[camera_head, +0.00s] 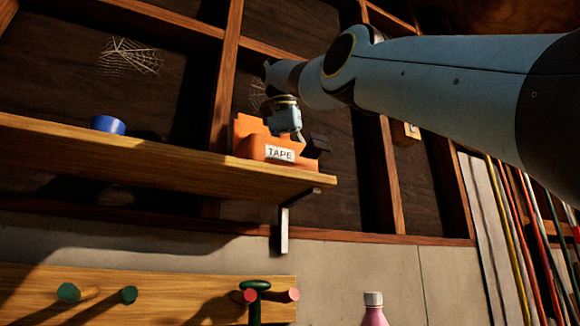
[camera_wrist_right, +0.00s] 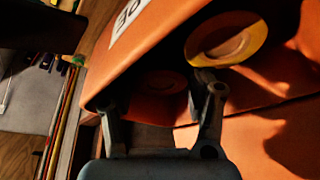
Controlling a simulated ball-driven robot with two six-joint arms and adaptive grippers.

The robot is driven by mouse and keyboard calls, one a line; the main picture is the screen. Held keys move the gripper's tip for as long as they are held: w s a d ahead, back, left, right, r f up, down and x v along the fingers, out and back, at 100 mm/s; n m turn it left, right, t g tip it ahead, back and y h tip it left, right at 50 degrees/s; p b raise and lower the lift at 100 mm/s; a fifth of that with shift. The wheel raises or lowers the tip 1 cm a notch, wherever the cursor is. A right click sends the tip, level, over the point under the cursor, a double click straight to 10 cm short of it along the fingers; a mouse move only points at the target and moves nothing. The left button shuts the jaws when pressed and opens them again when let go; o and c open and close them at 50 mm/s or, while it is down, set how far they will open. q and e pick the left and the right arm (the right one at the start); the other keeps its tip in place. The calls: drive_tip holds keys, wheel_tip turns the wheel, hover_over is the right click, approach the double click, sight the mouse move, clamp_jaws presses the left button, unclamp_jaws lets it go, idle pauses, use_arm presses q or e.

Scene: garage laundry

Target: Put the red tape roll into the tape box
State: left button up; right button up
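The orange tape box (camera_head: 250,145) with a white "TAPE" label stands at the right part of the wooden shelf. It also fills much of the right wrist view (camera_wrist_right: 110,70). My right gripper (camera_head: 286,125) is at the box, reaching in from above; in the right wrist view its two fingers (camera_wrist_right: 158,96) are spread apart. A dim reddish round roll (camera_wrist_right: 158,80), likely the red tape roll, shows beyond the fingers inside the box, in shadow. I see no clear contact between it and the fingers. A yellow-orange roll (camera_wrist_right: 228,40) is also in the box. My left gripper is out of view.
A blue tape roll (camera_head: 107,125) sits on the wooden shelf (camera_head: 130,157) at the left. Below are a peg rail (camera_head: 200,285) and a pink bottle (camera_head: 374,315). The shelf between blue roll and box is clear.

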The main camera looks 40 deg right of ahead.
drive_tip(key=o, duration=0.4)
drive_tip(key=shift+a, duration=0.1)
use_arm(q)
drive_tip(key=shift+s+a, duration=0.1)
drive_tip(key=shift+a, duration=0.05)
